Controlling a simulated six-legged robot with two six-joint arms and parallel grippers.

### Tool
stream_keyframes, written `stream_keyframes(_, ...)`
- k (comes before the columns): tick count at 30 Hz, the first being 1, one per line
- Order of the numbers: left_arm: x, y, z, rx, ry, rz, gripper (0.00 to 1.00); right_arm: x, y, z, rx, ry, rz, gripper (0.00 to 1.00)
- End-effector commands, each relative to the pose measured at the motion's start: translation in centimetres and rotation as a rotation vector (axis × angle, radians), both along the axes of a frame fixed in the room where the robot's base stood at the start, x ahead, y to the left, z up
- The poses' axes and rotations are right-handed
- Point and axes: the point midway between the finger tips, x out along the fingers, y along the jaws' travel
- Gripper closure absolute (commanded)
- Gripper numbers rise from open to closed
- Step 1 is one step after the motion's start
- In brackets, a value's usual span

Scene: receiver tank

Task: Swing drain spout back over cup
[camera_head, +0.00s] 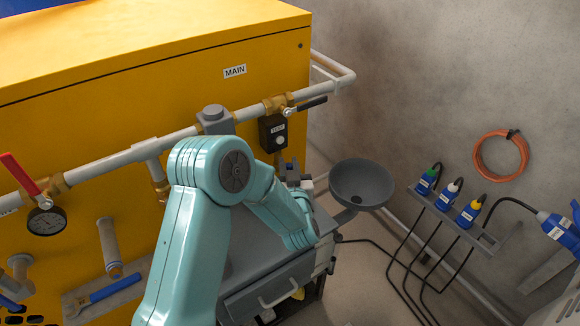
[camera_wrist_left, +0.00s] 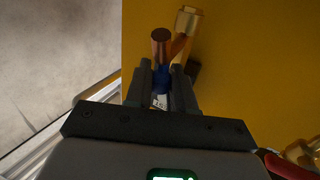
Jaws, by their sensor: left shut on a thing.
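In the left wrist view, the two dark fingers of my left gripper (camera_wrist_left: 161,80) are shut on a blue part just below the copper end of a pipe, which looks like the drain spout (camera_wrist_left: 161,38). A brass fitting (camera_wrist_left: 188,20) sits close to its right, against the yellow surface. In the head view my teal left arm reaches over the middle and hides most of this area. A dark grey round bowl (camera_head: 361,181), possibly the cup, stands right of the arm. I cannot tell how the spout lines up with it. My right gripper is out of view.
The yellow cabinet (camera_head: 190,75) carries a white pipe (camera_head: 105,163), a red-handled valve (camera_head: 20,174) and a gauge (camera_head: 46,222). A grey drawer unit (camera_head: 265,290) is beside my arm. Cabled plugs hang on a wall rack (camera_head: 447,212) at right.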

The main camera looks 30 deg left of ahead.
Motion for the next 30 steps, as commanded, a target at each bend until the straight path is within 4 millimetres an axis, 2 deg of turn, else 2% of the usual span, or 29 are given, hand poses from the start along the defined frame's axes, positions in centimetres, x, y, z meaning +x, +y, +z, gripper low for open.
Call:
stream_keyframes(3, -0.8, 0.8, -0.2, 0.003, -0.012, -0.100, 1.00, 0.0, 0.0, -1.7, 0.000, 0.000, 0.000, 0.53)
stream_keyframes(9, -1.5, 1.4, 0.0, 0.003, -0.016, -0.261, 1.00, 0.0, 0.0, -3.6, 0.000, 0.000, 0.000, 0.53)
stream_keyframes(15, -1.7, 1.4, 0.4, 0.005, -0.014, -0.325, 1.00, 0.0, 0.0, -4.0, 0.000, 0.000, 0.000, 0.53)
stream_keyframes(23, -1.7, 1.4, 0.6, 0.005, -0.015, -0.327, 1.00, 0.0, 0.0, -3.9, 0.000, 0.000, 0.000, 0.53)
stream_keyframes(24, -1.7, 1.4, 0.6, 0.006, -0.016, -0.327, 0.68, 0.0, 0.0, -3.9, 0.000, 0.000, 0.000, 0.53)
stream_keyframes(25, -1.7, 1.4, 0.6, 0.006, -0.016, -0.326, 0.58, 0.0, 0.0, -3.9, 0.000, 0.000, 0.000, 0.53)
stream_keyframes(30, -1.7, 1.3, 0.4, 0.003, -0.011, -0.328, 0.55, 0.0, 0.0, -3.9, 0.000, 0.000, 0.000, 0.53)
